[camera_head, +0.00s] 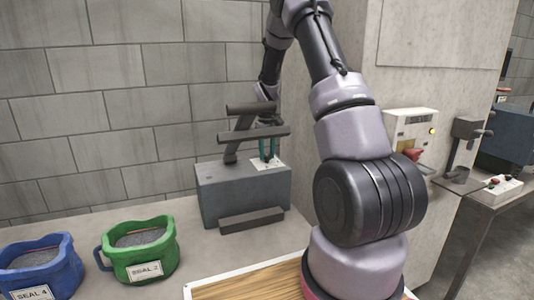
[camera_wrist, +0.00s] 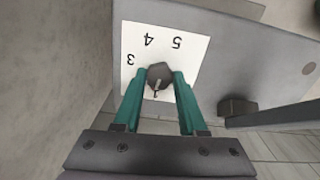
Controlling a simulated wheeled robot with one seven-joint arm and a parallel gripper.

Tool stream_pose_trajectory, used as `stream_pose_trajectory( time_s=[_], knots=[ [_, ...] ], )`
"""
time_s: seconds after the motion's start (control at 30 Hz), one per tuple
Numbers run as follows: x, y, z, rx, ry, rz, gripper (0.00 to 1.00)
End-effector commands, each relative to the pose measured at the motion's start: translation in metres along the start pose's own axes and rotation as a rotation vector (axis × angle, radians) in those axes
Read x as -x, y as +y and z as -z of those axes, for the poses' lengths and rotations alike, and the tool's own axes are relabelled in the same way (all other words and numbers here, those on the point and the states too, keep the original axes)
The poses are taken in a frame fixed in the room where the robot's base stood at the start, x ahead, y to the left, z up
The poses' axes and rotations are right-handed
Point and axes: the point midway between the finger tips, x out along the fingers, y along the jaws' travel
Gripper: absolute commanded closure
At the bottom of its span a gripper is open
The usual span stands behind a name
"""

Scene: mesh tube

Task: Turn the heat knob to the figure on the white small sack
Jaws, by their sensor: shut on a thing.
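The heat knob (camera_wrist: 159,74) is small and dark with a pale pointer line. It sits on a white dial plate (camera_wrist: 190,50) with the figures 3, 4 and 5 readable upside down; the pointer is toward the bottom of the wrist view, and the lower figures are partly hidden. My gripper (camera_wrist: 159,82) has its teal fingers shut on the knob from both sides. In the head view my gripper (camera_head: 269,150) is over the grey sealing machine (camera_head: 235,200). A blue sack (camera_head: 38,262) labelled SEAL 4 and a green sack (camera_head: 140,250) labelled SEAL 2 stand at left. No white sack shows.
A wooden board with a white rim (camera_head: 230,290) lies at the front. A wall box (camera_head: 412,130) with a red knob, a dark stand (camera_head: 465,150) and a button box (camera_head: 503,186) are at the right. The counter between the green sack and the machine is clear.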

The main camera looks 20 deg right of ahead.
Motion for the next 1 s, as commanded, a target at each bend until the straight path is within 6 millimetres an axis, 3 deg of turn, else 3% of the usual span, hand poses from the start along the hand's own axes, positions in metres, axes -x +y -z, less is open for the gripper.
stream_pose_trajectory(
  time_s=[1.0],
  knots=[
    [0.0012,-0.0005,0.0014,-0.954,0.004,0.0,1.0]
  ],
)
